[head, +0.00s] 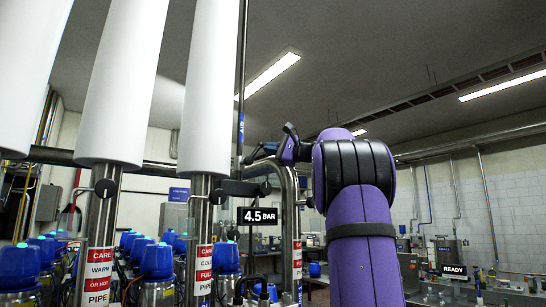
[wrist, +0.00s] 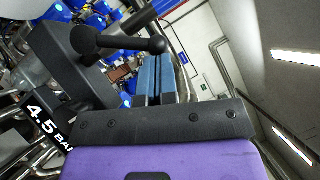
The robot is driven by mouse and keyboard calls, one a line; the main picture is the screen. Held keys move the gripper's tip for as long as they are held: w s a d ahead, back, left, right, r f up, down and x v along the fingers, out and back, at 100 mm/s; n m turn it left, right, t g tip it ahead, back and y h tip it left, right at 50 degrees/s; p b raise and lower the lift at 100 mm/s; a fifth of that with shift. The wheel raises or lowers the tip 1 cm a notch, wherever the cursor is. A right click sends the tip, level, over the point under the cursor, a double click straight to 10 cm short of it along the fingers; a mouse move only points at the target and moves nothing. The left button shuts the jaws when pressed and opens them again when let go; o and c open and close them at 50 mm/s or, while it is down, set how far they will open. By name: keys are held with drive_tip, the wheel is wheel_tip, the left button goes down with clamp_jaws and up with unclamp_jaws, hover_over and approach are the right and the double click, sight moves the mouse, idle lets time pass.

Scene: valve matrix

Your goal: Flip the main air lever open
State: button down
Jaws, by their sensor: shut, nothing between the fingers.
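The main air lever appears to be the black handle with a rounded end (wrist: 125,43) in the wrist view, projecting from a dark block (wrist: 72,62) beside the 4.5 BAR label. In the head view a dark valve body (head: 240,188) sits just above that label, between the pipes. My gripper (head: 252,156) reaches left, above that valve body. In the wrist view its two blue fingers (wrist: 152,62) lie side by side, shut and empty. The handle's end overlaps the fingertips there; I cannot tell whether they touch.
Thick white-wrapped pipes (head: 205,90) with red and white care labels stand at the left. A 4.5 BAR sign (head: 260,216) hangs by the valve. A bent steel pipe (head: 289,200) runs close under my gripper. Several blue-topped units (head: 157,261) stand lower left. The right side is more open.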

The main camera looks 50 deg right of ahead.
drive_tip(key=shift+w+a+r+n+g+h, duration=0.1)
drive_tip(key=shift+w+a+r+n+g, duration=0.05)
drive_tip(key=shift+a+r+n+g, duration=0.65)
drive_tip(key=shift+w+a+r+n+g+h, duration=0.1)
drive_tip(key=shift+w+a+r+n+g, duration=0.2)
drive_tip(key=shift+a+n, duration=0.5)
drive_tip(key=shift+w+a+r+n+g+h, duration=0.1)
drive_tip(key=shift+a+r+n+g, duration=0.45)
drive_tip(key=shift+n, duration=0.55)
